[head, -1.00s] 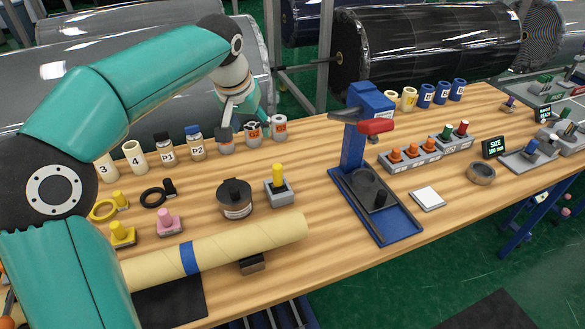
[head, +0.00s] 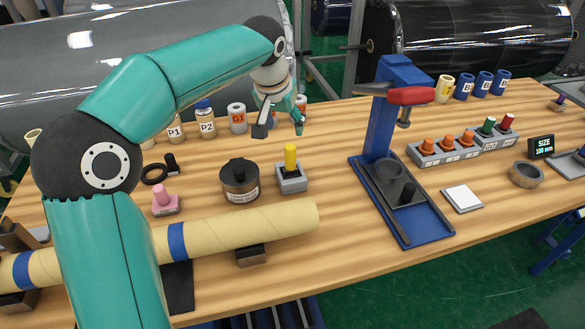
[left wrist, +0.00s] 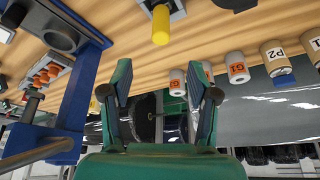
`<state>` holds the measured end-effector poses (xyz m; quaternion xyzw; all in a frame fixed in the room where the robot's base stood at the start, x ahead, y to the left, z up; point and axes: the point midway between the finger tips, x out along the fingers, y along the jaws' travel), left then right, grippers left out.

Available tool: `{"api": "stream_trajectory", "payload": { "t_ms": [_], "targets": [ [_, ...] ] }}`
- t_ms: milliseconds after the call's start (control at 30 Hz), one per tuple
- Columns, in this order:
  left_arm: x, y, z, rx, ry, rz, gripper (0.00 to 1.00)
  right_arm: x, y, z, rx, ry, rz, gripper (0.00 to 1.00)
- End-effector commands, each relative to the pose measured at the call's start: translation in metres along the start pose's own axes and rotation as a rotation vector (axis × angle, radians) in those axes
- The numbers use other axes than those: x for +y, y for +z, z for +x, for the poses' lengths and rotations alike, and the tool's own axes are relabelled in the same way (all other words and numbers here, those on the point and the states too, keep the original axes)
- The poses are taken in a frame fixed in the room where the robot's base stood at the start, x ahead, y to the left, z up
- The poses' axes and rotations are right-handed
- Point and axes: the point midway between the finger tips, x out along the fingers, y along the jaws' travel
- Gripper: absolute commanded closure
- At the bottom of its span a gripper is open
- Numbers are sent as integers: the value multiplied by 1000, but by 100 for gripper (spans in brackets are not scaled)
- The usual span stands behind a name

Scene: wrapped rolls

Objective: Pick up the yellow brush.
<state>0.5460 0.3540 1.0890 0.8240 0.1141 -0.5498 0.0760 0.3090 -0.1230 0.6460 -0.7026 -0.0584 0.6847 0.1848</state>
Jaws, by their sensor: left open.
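The yellow brush (head: 290,158) stands upright in a square grey holder (head: 291,181) on the wooden table, with only its yellow handle showing clearly. My left gripper (head: 281,122) is open and empty, just behind and above the brush in the head view, apart from it. In the left wrist view the yellow brush (left wrist: 160,26) is at the top centre, beyond the spread fingers (left wrist: 161,82), with nothing between them. My right gripper is not in view.
A dark round pot (head: 239,186) stands left of the brush. A long wrapped tube (head: 250,225) lies in front. A blue press (head: 382,130) with a red handle stands to the right. Labelled jars, including P2 (head: 206,125), and orange-marked rolls (head: 238,118) line the back.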

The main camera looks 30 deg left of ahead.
Motion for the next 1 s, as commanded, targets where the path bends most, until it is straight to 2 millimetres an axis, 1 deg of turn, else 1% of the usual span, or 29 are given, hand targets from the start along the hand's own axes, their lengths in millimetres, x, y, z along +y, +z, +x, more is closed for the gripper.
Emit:
{"api": "stream_trajectory", "payload": {
  "t_ms": [33,200,300,400,500,733,900,1000],
  "targets": [
    [-1,1,11,-6,-2,0,40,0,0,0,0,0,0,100],
    [-2,2,47,-7,-2,-1,40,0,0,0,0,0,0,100],
    [-2,1,68,-6,-3,-2,40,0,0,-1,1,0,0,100],
    [-2,1,84,-4,-2,-2,40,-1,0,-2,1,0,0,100],
    [-2,1,94,-4,-2,-3,40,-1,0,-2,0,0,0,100],
    [-2,1,107,-4,-1,-3,40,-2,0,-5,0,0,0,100],
    [-2,2,132,-6,-2,-2,40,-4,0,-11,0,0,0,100],
    [-2,2,144,-4,-1,-2,40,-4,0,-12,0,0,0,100]
  ]
}}
